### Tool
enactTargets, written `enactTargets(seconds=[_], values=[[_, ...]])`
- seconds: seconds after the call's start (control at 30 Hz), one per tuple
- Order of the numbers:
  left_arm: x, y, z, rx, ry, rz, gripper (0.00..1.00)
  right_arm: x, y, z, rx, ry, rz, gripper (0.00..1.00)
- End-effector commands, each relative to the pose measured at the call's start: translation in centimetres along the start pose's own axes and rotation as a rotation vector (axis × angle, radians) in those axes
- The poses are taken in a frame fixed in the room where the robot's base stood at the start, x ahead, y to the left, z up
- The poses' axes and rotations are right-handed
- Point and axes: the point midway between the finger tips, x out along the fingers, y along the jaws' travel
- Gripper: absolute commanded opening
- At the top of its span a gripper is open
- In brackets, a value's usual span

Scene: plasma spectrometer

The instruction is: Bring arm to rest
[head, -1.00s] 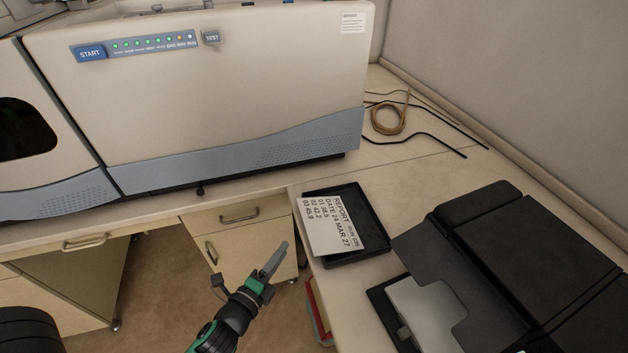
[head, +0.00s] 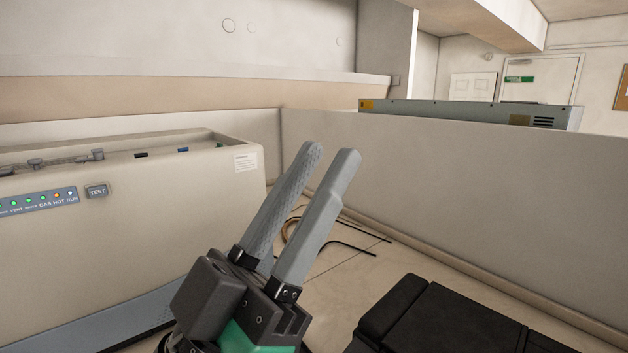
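My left gripper (head: 330,158) is large and close in the middle of the head view. Its two grey fingers point up and slightly right, with a gap between them and nothing held. It is in front of the right end of the beige spectrometer (head: 130,235), apparently raised clear of the bench. My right gripper is not in view.
A black machine (head: 450,325) is at the lower right. Thin cables (head: 345,242) lie on the bench (head: 345,285) behind the gripper. A low partition wall (head: 470,200) runs behind, with a grey unit (head: 470,113) showing above it.

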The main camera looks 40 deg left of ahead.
Motion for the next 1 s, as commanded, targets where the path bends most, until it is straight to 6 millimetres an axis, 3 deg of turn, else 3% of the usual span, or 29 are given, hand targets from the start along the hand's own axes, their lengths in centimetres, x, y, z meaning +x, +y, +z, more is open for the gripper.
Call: enactTargets(seconds=[0.23, 0.37, 0.57, 1.0], values=[[0.1, 0.0, -0.1, 0.000, 0.000, -0.001, 0.32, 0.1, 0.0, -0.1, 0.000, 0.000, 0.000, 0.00], [1.4, -0.1, -1.3, 0.001, 0.000, -0.002, 0.32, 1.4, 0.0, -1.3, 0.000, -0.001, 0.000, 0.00], [7.2, -0.1, -6.6, 0.003, 0.000, -0.002, 0.32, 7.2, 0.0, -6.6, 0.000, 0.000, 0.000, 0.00], [23.1, -0.2, -21.3, 0.004, 0.000, -0.003, 0.32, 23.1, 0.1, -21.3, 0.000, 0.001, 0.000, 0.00]])
